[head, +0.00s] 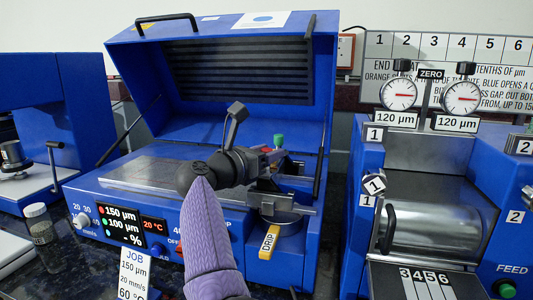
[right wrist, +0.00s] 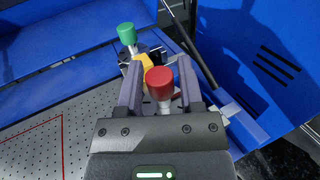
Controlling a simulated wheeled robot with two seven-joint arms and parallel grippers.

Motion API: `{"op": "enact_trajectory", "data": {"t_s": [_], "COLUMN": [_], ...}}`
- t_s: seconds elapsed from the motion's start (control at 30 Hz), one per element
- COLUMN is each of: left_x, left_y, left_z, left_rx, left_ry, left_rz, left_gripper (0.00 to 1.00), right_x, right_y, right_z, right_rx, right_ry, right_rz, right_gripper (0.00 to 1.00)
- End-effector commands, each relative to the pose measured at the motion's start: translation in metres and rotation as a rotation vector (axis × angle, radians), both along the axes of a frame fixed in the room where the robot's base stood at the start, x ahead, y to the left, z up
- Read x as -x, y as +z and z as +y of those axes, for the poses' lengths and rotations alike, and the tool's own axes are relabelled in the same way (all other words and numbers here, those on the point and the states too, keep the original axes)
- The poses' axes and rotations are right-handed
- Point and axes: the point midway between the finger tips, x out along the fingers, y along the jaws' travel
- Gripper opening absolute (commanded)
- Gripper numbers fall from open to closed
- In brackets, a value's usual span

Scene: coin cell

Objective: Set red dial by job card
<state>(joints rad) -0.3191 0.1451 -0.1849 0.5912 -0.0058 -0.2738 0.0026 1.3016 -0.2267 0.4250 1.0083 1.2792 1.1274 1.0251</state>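The red dial (right wrist: 159,83) stands between the two fingers of my right gripper (right wrist: 160,68) in the right wrist view, with a gap on each side. The gripper is open around it. In the head view my right gripper (head: 272,160) is over the right side of the blue coater and mostly hides the red dial. The job card (head: 134,272) reads JOB, 150 µm, 20 mm/s, 60 °C. The coater's display (head: 121,224) reads 150 µm by a red dot and 100 µm by a green dot. My left gripper is out of view.
A green knob (right wrist: 127,33) stands just beyond the red dial. The coater's lid (head: 225,60) is open behind my arm. A yellow DRIP tag (head: 269,242) hangs in front. To the right stands a roller press (head: 435,215) with two gauges. A jar (head: 38,223) stands at left.

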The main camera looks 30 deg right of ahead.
Motion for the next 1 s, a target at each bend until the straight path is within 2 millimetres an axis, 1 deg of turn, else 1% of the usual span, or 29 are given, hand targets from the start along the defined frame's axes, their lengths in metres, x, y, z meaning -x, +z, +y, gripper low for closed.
{"op": "enact_trajectory", "data": {"t_s": [0.03, 0.07, 0.1, 0.3, 0.37, 0.47, 0.6, 0.7, 0.83, 1.0], "left_x": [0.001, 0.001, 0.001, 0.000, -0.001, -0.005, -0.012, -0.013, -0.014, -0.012], "left_y": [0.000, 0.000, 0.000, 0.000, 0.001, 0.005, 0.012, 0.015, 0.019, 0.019], "left_z": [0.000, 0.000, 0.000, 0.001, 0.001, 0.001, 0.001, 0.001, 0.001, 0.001], "left_rx": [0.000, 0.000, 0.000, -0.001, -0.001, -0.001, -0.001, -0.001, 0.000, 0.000], "left_ry": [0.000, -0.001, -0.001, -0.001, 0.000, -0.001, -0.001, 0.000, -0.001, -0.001], "left_rz": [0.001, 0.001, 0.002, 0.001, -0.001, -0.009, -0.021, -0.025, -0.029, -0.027], "left_gripper": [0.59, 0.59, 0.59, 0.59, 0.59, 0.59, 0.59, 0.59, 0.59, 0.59], "right_x": [0.000, 0.000, 0.000, 0.000, 0.000, 0.005, 0.014, 0.020, 0.024, 0.025], "right_y": [0.000, 0.000, 0.000, 0.000, 0.001, 0.002, 0.002, 0.002, 0.002, 0.000], "right_z": [0.000, 0.000, 0.000, 0.000, 0.003, 0.020, 0.056, 0.077, 0.093, 0.096], "right_rx": [0.000, 0.000, 0.000, 0.001, 0.000, 0.000, -0.001, 0.000, 0.002, 0.000], "right_ry": [0.000, 0.000, 0.000, 0.001, 0.002, 0.004, 0.004, 0.003, 0.000, 0.000], "right_rz": [0.000, 0.000, 0.000, 0.000, 0.000, 0.000, -0.001, -0.001, -0.001, 0.000], "right_gripper": [0.60, 0.66, 0.67, 0.67, 0.67, 0.67, 0.67, 0.67, 0.67, 0.67]}}
